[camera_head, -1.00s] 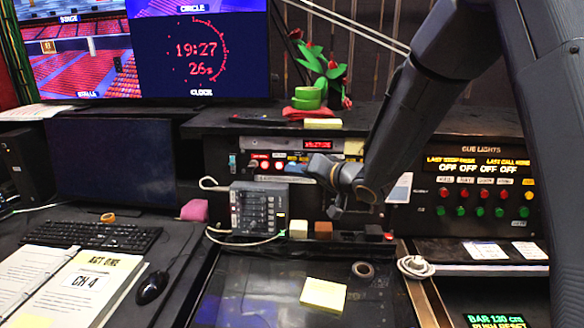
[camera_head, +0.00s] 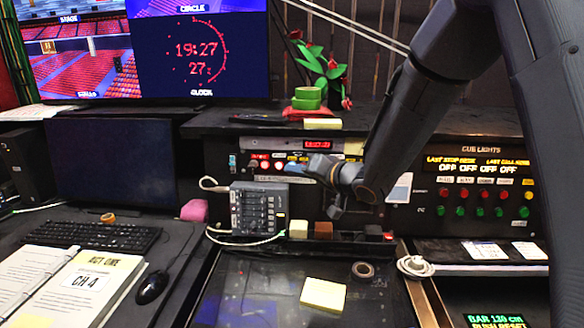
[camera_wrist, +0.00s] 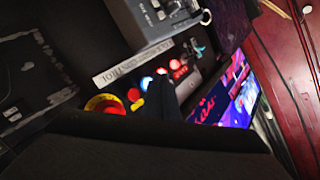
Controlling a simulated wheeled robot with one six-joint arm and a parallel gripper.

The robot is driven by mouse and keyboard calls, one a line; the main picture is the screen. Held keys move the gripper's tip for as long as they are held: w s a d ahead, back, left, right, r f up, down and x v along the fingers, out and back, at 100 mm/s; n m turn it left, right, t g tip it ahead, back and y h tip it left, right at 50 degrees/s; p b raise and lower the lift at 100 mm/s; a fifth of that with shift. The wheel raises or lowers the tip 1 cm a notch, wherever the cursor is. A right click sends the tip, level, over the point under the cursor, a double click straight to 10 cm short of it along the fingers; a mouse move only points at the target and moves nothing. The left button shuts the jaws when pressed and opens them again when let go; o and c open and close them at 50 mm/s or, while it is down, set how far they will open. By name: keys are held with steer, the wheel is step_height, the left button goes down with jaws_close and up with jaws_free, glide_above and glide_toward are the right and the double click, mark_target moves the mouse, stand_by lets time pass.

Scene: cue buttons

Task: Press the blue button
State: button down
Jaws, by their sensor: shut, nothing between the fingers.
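The blue button (camera_wrist: 147,83) glows bright blue-white in the wrist view, in a row of lit buttons on the dark panel. In the head view a blue glow (camera_head: 293,168) shows on the panel at the tip of my gripper (camera_head: 308,166). My gripper is shut and empty, pointing at the panel. In the wrist view its dark fingers (camera_wrist: 165,95) lie just beside the blue button and hide part of the row. I cannot tell whether they touch it.
A red button (camera_wrist: 162,71) and a yellow one (camera_wrist: 138,104) sit close to the blue one. A large red knob with yellow surround (camera_wrist: 104,105) is nearby. A grey keypad box (camera_head: 258,208) stands below the panel. The cue lights panel (camera_head: 470,185) is at right.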

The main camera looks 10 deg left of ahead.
steer(key=shift+w, duration=0.15)
steer(key=shift+w, duration=0.25)
steer(key=shift+w+f, duration=0.1)
steer(key=shift+w, duration=0.3)
stand_by(0.6)
steer(key=shift+p, duration=0.3)
steer(key=shift+s+p, duration=0.35)
steer(key=shift+s, duration=0.45)
steer(key=shift+s+d+r+p, duration=0.15)
steer(key=shift+s+p, duration=0.2)
steer(key=shift+s, duration=0.5)
steer(key=shift+s+a+r+p, duration=0.1)
steer(key=shift+s+r+p, duration=0.15)
steer(key=shift+s, duration=0.55)
steer(key=shift+s+d+r+p, duration=0.1)
steer(key=shift+s+p, duration=0.3)
steer(key=shift+s, duration=0.45)
